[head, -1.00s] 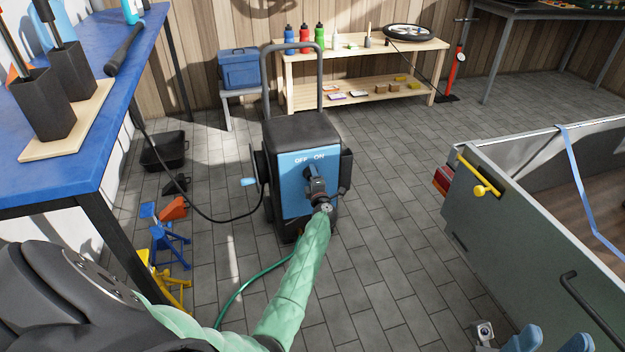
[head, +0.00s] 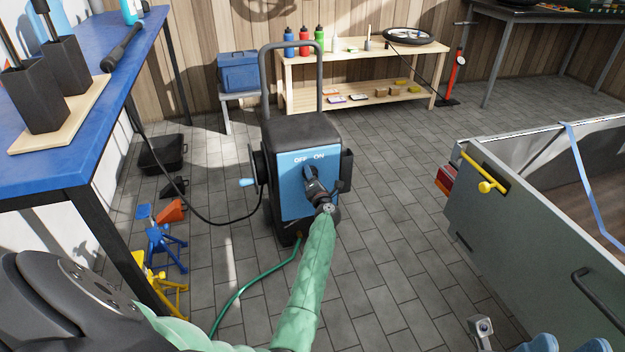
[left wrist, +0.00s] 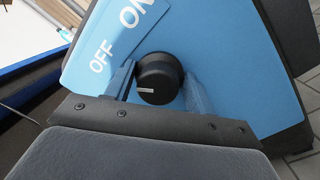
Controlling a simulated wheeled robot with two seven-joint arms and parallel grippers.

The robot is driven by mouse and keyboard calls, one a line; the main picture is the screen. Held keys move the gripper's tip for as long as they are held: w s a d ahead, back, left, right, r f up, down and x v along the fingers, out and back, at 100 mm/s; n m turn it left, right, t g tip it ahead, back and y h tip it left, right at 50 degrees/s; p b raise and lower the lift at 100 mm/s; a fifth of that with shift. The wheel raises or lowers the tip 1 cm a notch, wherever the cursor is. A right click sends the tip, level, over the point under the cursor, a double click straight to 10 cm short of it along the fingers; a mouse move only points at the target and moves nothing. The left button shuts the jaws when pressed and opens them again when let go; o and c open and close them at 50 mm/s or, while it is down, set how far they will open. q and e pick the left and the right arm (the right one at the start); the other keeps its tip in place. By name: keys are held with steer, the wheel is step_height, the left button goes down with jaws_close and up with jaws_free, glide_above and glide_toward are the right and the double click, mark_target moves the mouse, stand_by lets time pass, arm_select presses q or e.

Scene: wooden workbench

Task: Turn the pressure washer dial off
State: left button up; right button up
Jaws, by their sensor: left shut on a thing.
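The pressure washer (head: 303,135) stands on the floor in the middle of the head view, with a blue front panel (head: 290,200) marked OFF and ON. Its round black dial (left wrist: 158,72) sits below these labels in the left wrist view. The dial's white mark points left there, to the OFF side. My left gripper (head: 310,174) is at the panel, shut on the dial, with one finger on each side (left wrist: 160,88). In the head view the gripper mostly hides the dial. My right gripper cannot be made out.
A blue workbench (head: 60,165) stands at the left, with jack stands (head: 160,240) beside it on the floor. A grey trailer (head: 520,225) stands at the right. A green hose (head: 245,285) runs from the washer. Floor between washer and trailer is clear.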

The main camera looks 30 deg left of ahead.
stand_by(0.5)
arm_select(q)
steer(key=o, duration=0.7)
steer(key=shift+a, duration=0.1)
steer(key=shift+s, duration=0.1)
steer(key=p+v, duration=0.1)
steer(key=v, duration=0.6)
steer(key=shift+s+d, duration=0.15)
steer(key=shift+d, duration=0.2)
